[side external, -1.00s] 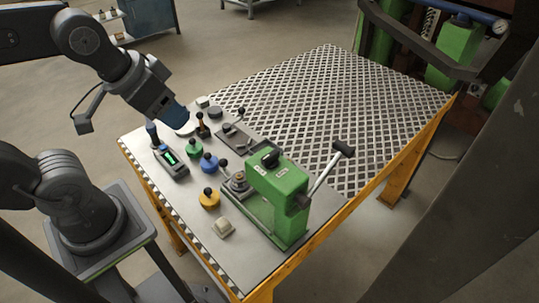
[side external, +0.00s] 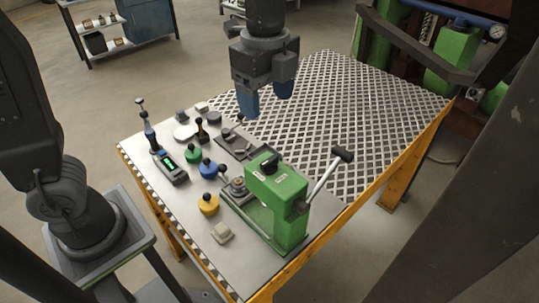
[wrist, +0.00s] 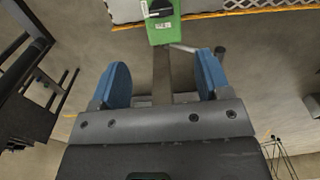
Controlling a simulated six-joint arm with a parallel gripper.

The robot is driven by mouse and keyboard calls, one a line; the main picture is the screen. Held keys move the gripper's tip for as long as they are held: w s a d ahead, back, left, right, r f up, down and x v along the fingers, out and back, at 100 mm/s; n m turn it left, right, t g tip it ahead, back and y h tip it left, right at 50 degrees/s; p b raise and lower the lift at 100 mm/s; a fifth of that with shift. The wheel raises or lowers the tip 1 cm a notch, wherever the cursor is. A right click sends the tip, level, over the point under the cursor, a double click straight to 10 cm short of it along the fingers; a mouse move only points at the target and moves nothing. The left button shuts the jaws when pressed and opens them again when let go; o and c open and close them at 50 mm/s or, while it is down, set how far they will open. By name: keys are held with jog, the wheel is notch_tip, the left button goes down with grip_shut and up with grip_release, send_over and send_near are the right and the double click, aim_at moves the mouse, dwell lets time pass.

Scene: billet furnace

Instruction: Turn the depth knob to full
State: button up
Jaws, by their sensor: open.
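The green press (side external: 275,200) stands at the near end of the metal table. A black knob (side external: 269,162) sits on its top between small white labels too small to read. A black-tipped lever (side external: 325,172) sticks out from its right side. My gripper (side external: 268,100) is open and empty, with blue fingers pointing down, well above the table and apart from the knob.
Green (side external: 193,153), blue (side external: 208,169) and yellow (side external: 208,205) knobbed pieces stand left of the press. The perforated part of the table (side external: 340,115) is clear.

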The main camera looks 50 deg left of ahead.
aim_at(269, 160)
jog(key=shift+m, duration=0.3)
jog(key=f, duration=1.4)
jog(key=shift+w+d, duration=0.15)
jog(key=shift+d, duration=0.05)
jog(key=shift+c, duration=0.2)
jog(key=c, duration=0.9)
